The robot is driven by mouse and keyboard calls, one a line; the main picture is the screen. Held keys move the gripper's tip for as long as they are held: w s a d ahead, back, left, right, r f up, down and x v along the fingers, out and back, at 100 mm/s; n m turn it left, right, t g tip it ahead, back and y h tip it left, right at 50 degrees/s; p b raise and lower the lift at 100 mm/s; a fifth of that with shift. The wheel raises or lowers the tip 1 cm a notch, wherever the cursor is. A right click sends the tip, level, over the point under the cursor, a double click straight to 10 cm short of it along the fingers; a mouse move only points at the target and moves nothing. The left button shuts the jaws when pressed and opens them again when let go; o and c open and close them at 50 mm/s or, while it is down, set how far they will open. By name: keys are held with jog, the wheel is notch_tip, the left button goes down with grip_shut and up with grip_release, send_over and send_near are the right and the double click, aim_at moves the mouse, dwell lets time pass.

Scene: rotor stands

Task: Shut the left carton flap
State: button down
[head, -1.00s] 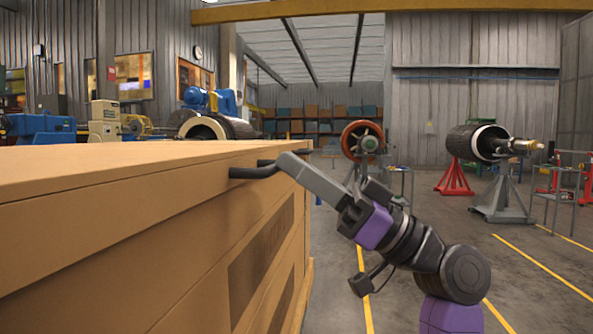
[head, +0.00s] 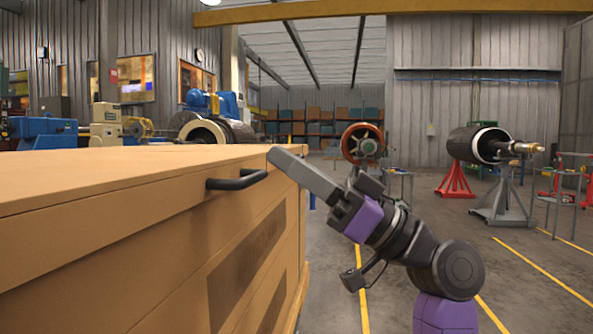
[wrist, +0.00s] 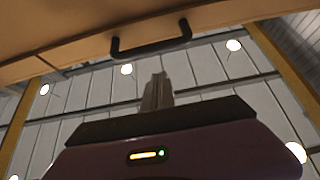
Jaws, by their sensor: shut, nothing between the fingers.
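The carton (head: 110,250) is a large tan box filling the left of the head view. Its broad tan top panel (head: 120,163) lies nearly level, and I cannot tell the left flap apart from any other flap. A black bar handle (head: 237,181) sticks out near the top edge; it also shows in the wrist view (wrist: 150,47), on a tan panel (wrist: 80,30). My gripper (head: 274,157) is shut and empty, its tip at the carton's upper edge, just right of the handle. In the wrist view the fingers (wrist: 157,90) sit below the handle, apart from it. Contact with the carton is unclear.
Floor with yellow lines (head: 540,268) is open to the right of the carton. A rotor on a grey stand (head: 502,203), a red stand (head: 454,178) and a grey side table (head: 558,205) stand farther back on the right. Blue machinery (head: 42,130) is beyond the carton.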

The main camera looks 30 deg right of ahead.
jog(key=a+f+v, duration=0.1)
jog(key=v, duration=0.8)
jog(key=shift+w+d+f, duration=0.2)
jog(key=shift+f, duration=0.35)
